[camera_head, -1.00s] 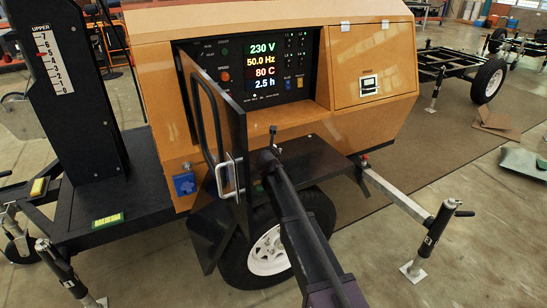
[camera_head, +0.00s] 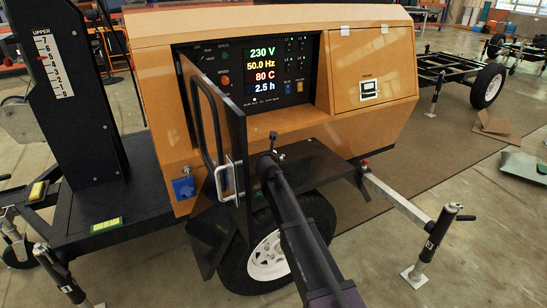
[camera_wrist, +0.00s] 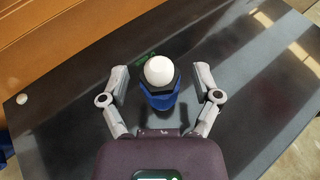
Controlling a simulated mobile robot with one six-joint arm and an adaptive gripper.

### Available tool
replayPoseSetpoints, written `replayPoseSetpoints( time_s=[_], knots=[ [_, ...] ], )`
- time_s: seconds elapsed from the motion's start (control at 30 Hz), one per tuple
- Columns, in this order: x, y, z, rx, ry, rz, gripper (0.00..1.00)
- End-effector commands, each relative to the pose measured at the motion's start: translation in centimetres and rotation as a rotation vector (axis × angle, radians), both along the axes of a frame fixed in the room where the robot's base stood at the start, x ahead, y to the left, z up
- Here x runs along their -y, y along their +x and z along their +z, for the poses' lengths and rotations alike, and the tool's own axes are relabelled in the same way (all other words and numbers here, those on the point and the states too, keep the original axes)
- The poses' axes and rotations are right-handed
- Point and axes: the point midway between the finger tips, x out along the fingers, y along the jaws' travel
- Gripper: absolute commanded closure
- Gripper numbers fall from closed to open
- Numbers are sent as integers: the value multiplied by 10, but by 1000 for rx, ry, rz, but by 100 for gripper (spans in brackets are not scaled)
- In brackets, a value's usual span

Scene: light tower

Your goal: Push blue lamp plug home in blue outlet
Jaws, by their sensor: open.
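The blue outlet (camera_head: 184,187) is on the lower orange side of the machine, left of the open dark door. In the wrist view, a blue plug-like body (camera_wrist: 162,101) with a dark collar and a white round end stands over the dark shelf (camera_wrist: 70,120). My gripper (camera_wrist: 160,78) is open, with one grey finger on each side of this body and visible gaps between. I cannot tell whether the body is the lamp plug. In the head view my arm runs to the shelf and hides this spot.
The open door (camera_head: 222,135) with its metal handle stands between my arm and the outlet. A wheel (camera_head: 268,258) is below the shelf. A stabiliser leg (camera_head: 432,243) stands at the right. A black mast (camera_head: 75,110) rises at the left.

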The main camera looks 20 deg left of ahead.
Motion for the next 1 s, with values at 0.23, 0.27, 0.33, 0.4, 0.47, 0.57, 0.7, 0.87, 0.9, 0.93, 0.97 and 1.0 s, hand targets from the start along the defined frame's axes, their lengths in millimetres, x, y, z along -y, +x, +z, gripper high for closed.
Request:
replayPoseSetpoints(
  time_s=[0.23, 0.27, 0.33, 0.4, 0.47, 0.57, 0.7, 0.87, 0.9, 0.93, 0.97, 1.0],
  knots=[
    [0, 0, -1, 0, 0, 0, 19],
    [0, -1, 0, 0, 0, 0, 19],
    [1, -4, 2, 0, 0, 0, 19],
    [3, -9, 4, 0, 0, 0, 19],
    [4, -14, 6, 0, 0, 1, 19],
    [7, -25, 12, 0, 1, 1, 19],
    [15, -43, 22, 0, 0, 1, 19],
    [23, -68, 33, 0, -1, 0, 19],
    [25, -74, 36, 0, 0, 0, 19],
    [26, -78, 38, 0, 0, 0, 19],
    [27, -83, 40, 0, 0, 1, 19],
    [28, -89, 42, 0, 0, 1, 19]
  ],
)
